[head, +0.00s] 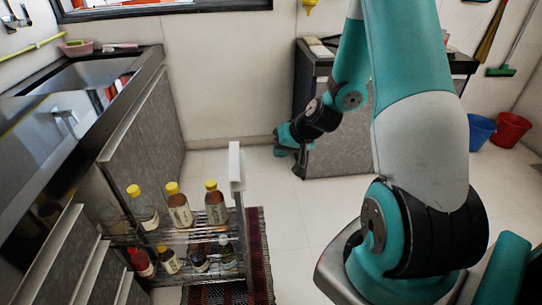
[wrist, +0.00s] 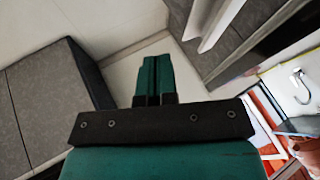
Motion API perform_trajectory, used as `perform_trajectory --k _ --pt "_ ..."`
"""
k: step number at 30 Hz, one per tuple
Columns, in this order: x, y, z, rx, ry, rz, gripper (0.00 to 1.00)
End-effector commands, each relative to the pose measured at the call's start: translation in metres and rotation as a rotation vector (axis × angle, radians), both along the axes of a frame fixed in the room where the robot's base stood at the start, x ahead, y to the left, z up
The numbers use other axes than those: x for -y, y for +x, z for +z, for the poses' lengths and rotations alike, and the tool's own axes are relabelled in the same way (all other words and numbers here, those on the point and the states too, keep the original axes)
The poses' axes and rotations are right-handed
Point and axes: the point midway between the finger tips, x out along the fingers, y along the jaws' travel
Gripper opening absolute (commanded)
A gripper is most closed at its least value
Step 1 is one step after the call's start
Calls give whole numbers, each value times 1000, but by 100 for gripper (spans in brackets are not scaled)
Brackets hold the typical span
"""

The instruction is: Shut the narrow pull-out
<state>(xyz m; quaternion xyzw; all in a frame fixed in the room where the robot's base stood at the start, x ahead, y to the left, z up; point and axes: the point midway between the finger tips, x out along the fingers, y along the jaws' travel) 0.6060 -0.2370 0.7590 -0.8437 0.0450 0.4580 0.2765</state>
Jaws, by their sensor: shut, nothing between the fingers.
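The narrow pull-out (head: 238,200) stands open in the head view, drawn out to the right from the left-hand counter. It is a two-level wire rack with several bottles, and a pale upright front panel (head: 236,166) at its outer end. My gripper (head: 285,150) is to the right of this panel and farther back, apart from it and holding nothing. In the wrist view, its teal fingers (wrist: 153,80) are shut together. I cannot tell whether the pull-out shows in the wrist view.
Yellow-capped bottles (head: 180,208) stand on the upper rack level. A dark red rug (head: 259,255) lies beside and below the rack. A grey cabinet (head: 340,150) stands behind my gripper. Blue (head: 480,131) and red (head: 511,129) buckets stand at the right. Pale floor is clear right of the rack.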

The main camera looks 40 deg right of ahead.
Motion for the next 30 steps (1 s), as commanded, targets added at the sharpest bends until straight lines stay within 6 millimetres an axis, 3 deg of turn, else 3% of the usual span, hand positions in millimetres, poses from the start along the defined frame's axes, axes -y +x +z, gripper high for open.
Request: perform_trajectory --k 11,18,30 --pt "-16 46 -66 -3 1 5 0" --pt "-42 64 -63 -1 -1 6 0" --pt "-49 68 -64 -2 0 2 0"
